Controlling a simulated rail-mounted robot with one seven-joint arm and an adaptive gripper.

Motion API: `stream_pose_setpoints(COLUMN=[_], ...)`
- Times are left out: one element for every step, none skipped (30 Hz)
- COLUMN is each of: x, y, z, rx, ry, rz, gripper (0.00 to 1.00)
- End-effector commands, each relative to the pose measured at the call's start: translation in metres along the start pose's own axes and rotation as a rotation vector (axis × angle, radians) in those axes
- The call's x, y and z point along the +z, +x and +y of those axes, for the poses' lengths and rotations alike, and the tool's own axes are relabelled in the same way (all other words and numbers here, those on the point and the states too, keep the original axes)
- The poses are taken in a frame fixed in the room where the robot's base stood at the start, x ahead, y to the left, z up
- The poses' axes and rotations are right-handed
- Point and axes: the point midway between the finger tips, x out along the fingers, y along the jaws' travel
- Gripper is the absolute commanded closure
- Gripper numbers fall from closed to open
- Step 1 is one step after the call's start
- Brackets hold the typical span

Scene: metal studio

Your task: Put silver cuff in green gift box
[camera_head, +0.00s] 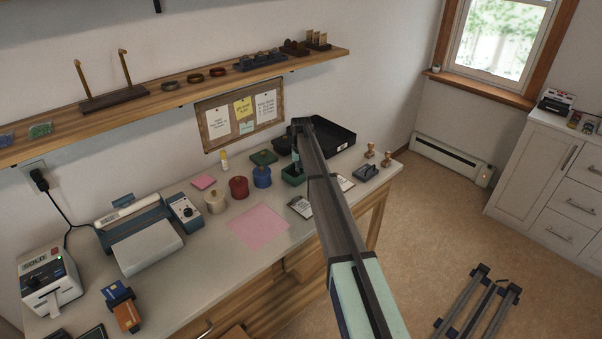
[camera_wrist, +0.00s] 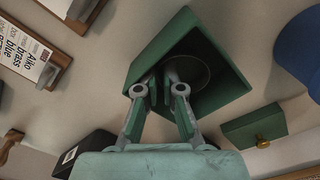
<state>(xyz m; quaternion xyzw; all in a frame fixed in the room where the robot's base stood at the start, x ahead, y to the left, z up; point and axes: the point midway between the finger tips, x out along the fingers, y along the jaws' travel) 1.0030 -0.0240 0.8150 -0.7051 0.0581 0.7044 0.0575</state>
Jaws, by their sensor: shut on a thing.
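The green gift box (camera_head: 292,179) stands open on the workbench below my gripper (camera_head: 297,168). In the wrist view the open green box (camera_wrist: 232,82) surrounds my fingertips (camera_wrist: 167,88), which reach over or into its mouth. My gripper is shut on the silver cuff (camera_wrist: 190,70), a dull grey ring seen between and beyond the fingers, within the outline of the box. I cannot tell whether the cuff touches the box floor. The cuff is hidden in the head view.
A green lid (camera_head: 264,157) lies behind the box; it has a brass knob in the wrist view (camera_wrist: 255,130). Blue (camera_head: 262,177), red (camera_head: 239,187) and cream (camera_head: 215,200) round boxes stand left. A black tray (camera_head: 328,137) is behind. Label cards (camera_head: 301,207) lie in front.

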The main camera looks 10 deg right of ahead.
Motion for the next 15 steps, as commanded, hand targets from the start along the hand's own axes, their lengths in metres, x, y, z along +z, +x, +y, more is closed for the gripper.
stream_pose_setpoints(x=[0.0000, 0.0000, 0.0000, 0.0000, 0.0000, 0.0000, 0.0000, 0.0000, 0.0000, 0.0000, 0.0000, 0.0000, 0.0000, 0.0000, -0.0001], y=[0.0016, 0.0011, 0.0010, 0.0009, 0.0009, 0.0009, 0.0009, 0.0009, 0.0009, 0.0007, 0.0002, -0.0010, -0.0025, -0.0038, -0.0059], z=[0.0000, 0.0000, 0.0000, 0.0001, 0.0001, 0.0001, 0.0001, 0.0001, 0.0001, 0.0001, 0.0001, 0.0001, 0.0001, 0.0001, 0.0000], rx=[0.000, 0.000, 0.000, 0.000, 0.000, 0.000, 0.000, 0.000, 0.000, 0.000, 0.000, 0.000, 0.000, 0.000, 0.000], ry=[0.000, 0.000, 0.000, 0.000, 0.000, 0.000, 0.000, 0.000, 0.000, 0.000, 0.000, 0.000, 0.000, 0.000, 0.000], rz=[0.000, 0.000, 0.000, 0.000, 0.000, 0.000, 0.000, 0.000, 0.000, 0.000, 0.000, 0.000, 0.000, 0.000, 0.000], gripper=[0.90, 0.83, 0.83, 0.83, 0.83, 0.83, 0.83, 0.83, 0.83, 0.83, 0.83, 0.83, 0.83, 0.83, 0.83])
